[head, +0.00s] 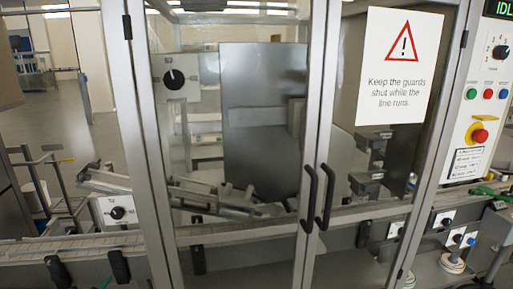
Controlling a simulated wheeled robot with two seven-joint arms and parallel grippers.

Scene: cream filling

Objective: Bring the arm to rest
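Neither of my grippers shows in the head view, and I cannot make out either of my arms. The view is filled by a filling machine behind two framed, clear guard doors. The left guard door (318,90) and the right guard door (331,95) meet near the middle and look shut. Each has a black handle, the left handle (308,198) and the right handle (326,197), side by side.
A warning sign (398,66) hangs on the right door. A control panel (484,95) with a dial, coloured buttons and a red emergency stop (480,136) stands at the right. A conveyor (70,246) runs low across the front. Open floor (105,140) shows at the left.

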